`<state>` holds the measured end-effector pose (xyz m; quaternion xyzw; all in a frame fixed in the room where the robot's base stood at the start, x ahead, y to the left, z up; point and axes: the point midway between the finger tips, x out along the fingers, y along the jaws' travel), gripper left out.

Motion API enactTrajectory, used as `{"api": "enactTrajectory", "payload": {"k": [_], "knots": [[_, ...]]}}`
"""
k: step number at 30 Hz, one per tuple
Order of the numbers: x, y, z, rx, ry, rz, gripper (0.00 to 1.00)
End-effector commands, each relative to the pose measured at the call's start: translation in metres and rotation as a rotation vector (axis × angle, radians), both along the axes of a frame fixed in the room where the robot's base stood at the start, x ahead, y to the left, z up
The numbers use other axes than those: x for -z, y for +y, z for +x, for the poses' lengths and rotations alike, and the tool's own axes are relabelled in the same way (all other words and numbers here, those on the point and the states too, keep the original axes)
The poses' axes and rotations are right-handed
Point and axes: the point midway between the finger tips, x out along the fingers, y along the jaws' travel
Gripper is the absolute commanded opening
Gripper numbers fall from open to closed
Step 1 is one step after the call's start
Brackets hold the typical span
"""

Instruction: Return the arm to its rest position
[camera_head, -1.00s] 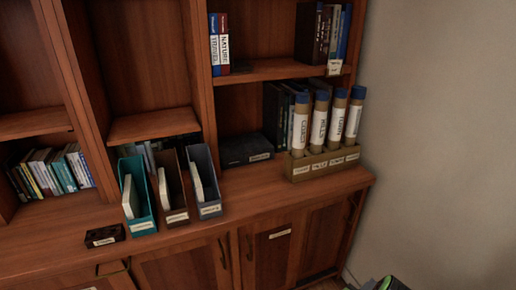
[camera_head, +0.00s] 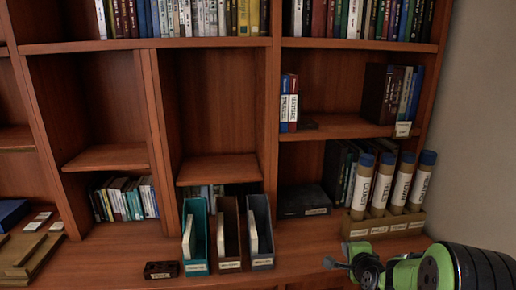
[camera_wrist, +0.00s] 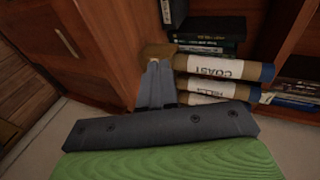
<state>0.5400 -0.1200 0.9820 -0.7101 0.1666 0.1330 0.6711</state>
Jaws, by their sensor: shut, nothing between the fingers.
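My green and black arm (camera_head: 445,270) reaches in from the lower right of the head view. My gripper (camera_head: 330,262) is at its left end, in front of the counter edge, shut with nothing held. In the wrist view the grey fingers (camera_wrist: 154,66) are together and empty. Beyond them lie tubes labelled COAST (camera_wrist: 225,68) and HILLS (camera_wrist: 218,88), which appear sideways there. In the head view the row of tubes (camera_head: 384,185) stands upright in a labelled wooden rack (camera_head: 384,229), behind and above the arm.
Teal (camera_head: 195,235), brown (camera_head: 228,232) and grey-blue (camera_head: 260,230) magazine files stand on the counter, with a small dark box (camera_head: 161,270) to their left. A black box (camera_head: 304,200) lies by the rack. A wall (camera_head: 481,140) bounds the right side.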

Motion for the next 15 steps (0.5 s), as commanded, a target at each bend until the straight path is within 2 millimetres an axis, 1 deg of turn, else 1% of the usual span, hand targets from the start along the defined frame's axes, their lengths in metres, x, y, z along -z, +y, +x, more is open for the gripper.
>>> {"api": "enactTrajectory", "payload": {"k": [1, 2, 3, 5, 6, 8, 9, 11, 12, 14, 15], "knots": [[-0.034, 0.023, -0.015, -0.089, 0.046, -0.117, 0.0], [-0.047, 0.035, -0.027, -0.145, 0.084, -0.189, 0.0], [-0.062, 0.049, -0.044, -0.217, 0.133, -0.285, 0.0], [-0.084, 0.068, -0.075, -0.321, 0.203, -0.421, 0.0], [-0.097, 0.08, -0.097, -0.392, 0.246, -0.508, 0.0], [-0.114, 0.094, -0.133, -0.494, 0.309, -0.63, 0.0], [-0.124, 0.101, -0.159, -0.563, 0.348, -0.708, 0.0], [-0.136, 0.11, -0.2, -0.666, 0.404, -0.813, 0.0], [-0.142, 0.114, -0.228, -0.737, 0.437, -0.876, 0.0], [-0.147, 0.118, -0.268, -0.84, 0.48, -0.957, 0.0], [-0.148, 0.12, -0.291, -0.901, 0.504, -1.0, 0.0]]}}
